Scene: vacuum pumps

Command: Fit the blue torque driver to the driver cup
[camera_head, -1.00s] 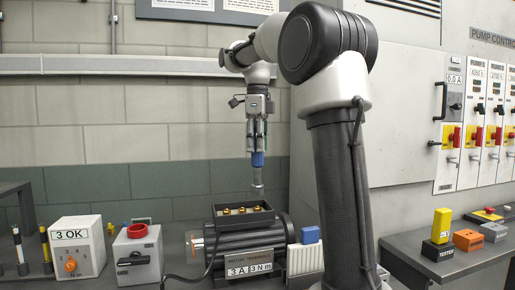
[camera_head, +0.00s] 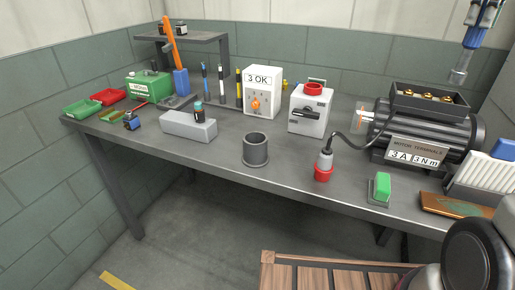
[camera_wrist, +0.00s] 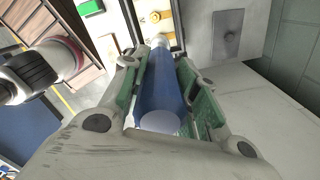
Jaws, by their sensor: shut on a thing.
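The blue torque driver (camera_head: 473,38) hangs in the air at the upper right of the head view, its grey socket end pointing down, just above the motor terminal box (camera_head: 428,112). My gripper (camera_wrist: 163,85) is shut on its blue body, which lies between the two green-padded fingers in the wrist view. Only the lower end of the gripper (camera_head: 486,9) shows in the head view. The driver cup appears to be the dark grey open cylinder (camera_head: 256,153) on a round base near the bench's front edge; it looks empty and stands apart from the driver.
A green-topped block (camera_head: 382,188) sits at the front edge.

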